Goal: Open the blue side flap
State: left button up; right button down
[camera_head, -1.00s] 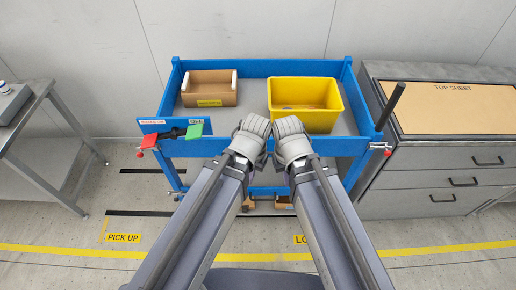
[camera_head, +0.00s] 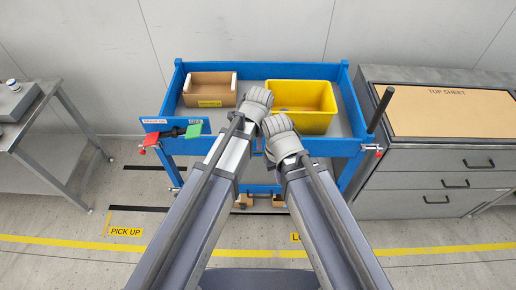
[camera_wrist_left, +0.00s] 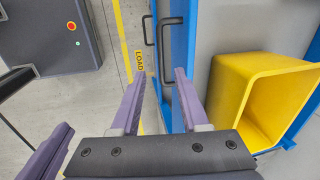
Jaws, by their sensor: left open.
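The blue side flap (camera_head: 330,147) appears to be the long front side of the blue trolley. It looks upright, and the grippers partly hide it. My left gripper (camera_head: 257,101) is above the tray, just past the flap's top edge. In the left wrist view its purple jaws (camera_wrist_left: 158,98) are open and empty. A black handle (camera_wrist_left: 172,48) shows beside the blue edge, beyond the jaws. My right gripper (camera_head: 280,138) is in front of the flap, close to the left one; its fingers are hidden.
A yellow bin (camera_head: 302,121) and an open cardboard box (camera_head: 209,102) stand in the trolley. A grey drawer cabinet (camera_head: 440,160) stands right; a metal table (camera_head: 60,155) left.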

aim_at(259, 153)
pick_arm(q)
jog(key=shift+w, duration=0.1)
jog(key=shift+f, duration=0.15)
jog(key=f+b, duration=0.3)
jog(key=b, duration=0.1)
jog(key=w+f+b, duration=0.1)
jog(key=f+b, duration=0.2)
jog(key=f, duration=0.1)
jog(key=shift+w+f+b, duration=0.2)
jog(key=shift+f+b, duration=0.05)
jog(key=shift+b, duration=0.15)
grip_shut()
dwell(1.1)
